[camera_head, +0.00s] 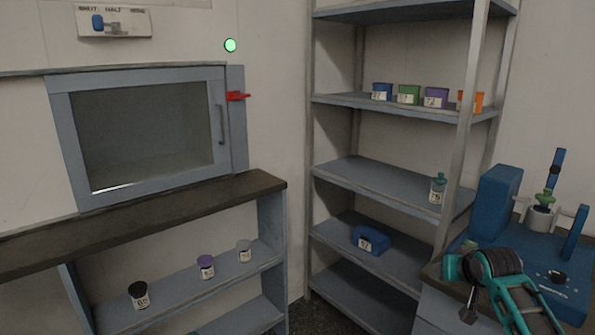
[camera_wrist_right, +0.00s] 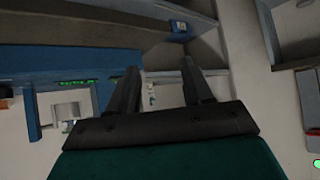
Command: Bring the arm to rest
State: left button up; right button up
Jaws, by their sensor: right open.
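My right arm (camera_head: 495,268), teal and black, is at the lower right of the head view, in front of the blue machine (camera_head: 500,190). In the right wrist view the two dark fingers of my right gripper (camera_wrist_right: 158,72) stand apart with nothing between them. The blue machine (camera_wrist_right: 90,62) is left of and beyond the fingers there, with a green display and a pale part. In the head view a green-topped vessel (camera_head: 541,212) sits on the machine. My left gripper is out of view.
A metal shelf rack (camera_head: 355,175) holds several coloured bins (camera_head: 408,94), a teal-capped bottle (camera_head: 438,188) and a blue box (camera_head: 370,240). Capped jars (camera_head: 206,267) stand on a low shelf.

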jog(key=w+r+n+t, duration=0.45)
jog(key=r+t, duration=0.35)
jog(key=r, duration=0.4)
jog(key=s+a+f+g+y, duration=0.1)
jog(key=s+a+f, duration=0.3)
jog(key=s+f, duration=0.4)
jog(key=s+a+f+g+y, duration=0.15)
jog(key=s+a+f, duration=0.35)
jog(key=f, duration=0.6)
jog(key=s+a+f+g, duration=0.1)
jog(key=s+a+f, duration=0.1)
jog(key=s, duration=0.6)
jog(key=s+a+f+g, duration=0.2)
jog(key=s+a+f, duration=0.1)
jog(key=s, duration=0.5)
jog(key=s+a+f+g, duration=0.1)
jog(key=s+a+f, duration=0.2)
jog(key=s+f, duration=0.2)
jog(key=s, duration=0.3)
jog(key=shift+s, duration=0.2)
jog(key=shift+f+y, duration=0.1)
jog(key=shift+y, duration=0.15)
jog(key=shift+c, duration=0.7)
jog(key=shift+d, duration=0.15)
